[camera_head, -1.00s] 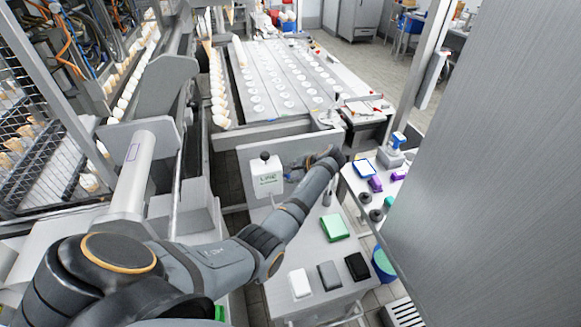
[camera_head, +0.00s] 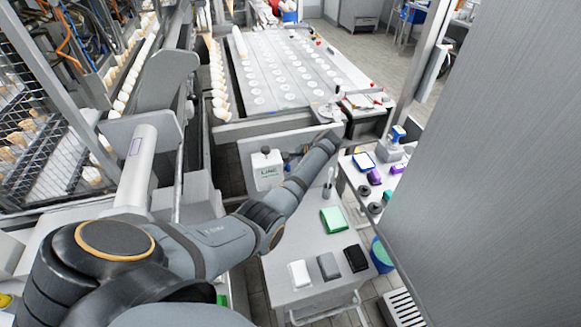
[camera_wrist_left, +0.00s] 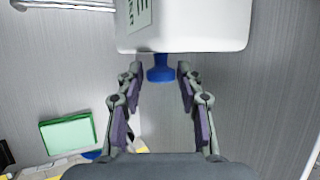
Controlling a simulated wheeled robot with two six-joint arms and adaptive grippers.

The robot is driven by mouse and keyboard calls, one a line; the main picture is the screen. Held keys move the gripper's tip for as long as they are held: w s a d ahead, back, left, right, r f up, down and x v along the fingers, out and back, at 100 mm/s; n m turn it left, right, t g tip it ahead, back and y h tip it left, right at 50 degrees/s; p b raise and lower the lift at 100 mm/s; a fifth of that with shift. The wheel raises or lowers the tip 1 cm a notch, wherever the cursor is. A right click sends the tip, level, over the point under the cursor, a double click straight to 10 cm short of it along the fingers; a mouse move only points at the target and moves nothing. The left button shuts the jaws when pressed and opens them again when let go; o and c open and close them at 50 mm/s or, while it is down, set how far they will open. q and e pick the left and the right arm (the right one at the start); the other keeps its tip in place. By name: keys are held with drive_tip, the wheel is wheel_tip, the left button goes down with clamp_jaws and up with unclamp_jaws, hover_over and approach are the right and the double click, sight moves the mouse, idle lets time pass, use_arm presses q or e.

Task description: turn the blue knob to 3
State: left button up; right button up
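The blue knob (camera_wrist_left: 161,70) sticks out from the underside of a white box in the left wrist view. The white box (camera_head: 267,170) carries a green label and stands at the grey panel in the head view; it also shows in the left wrist view (camera_wrist_left: 200,25). My left gripper (camera_wrist_left: 161,80) is open, with one finger on each side of the knob and visible gaps between. The knob's pointer and scale cannot be made out. My right gripper is in neither view.
Below the box a grey table holds a green box (camera_head: 333,220) and white, grey and black blocks (camera_head: 328,266). A side table with purple items (camera_head: 375,177) stands to the right. A large grey panel (camera_head: 500,180) fills the right side.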

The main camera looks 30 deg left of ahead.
use_arm(q)
drive_tip(key=shift+o, duration=0.7)
drive_tip(key=v, duration=1.2)
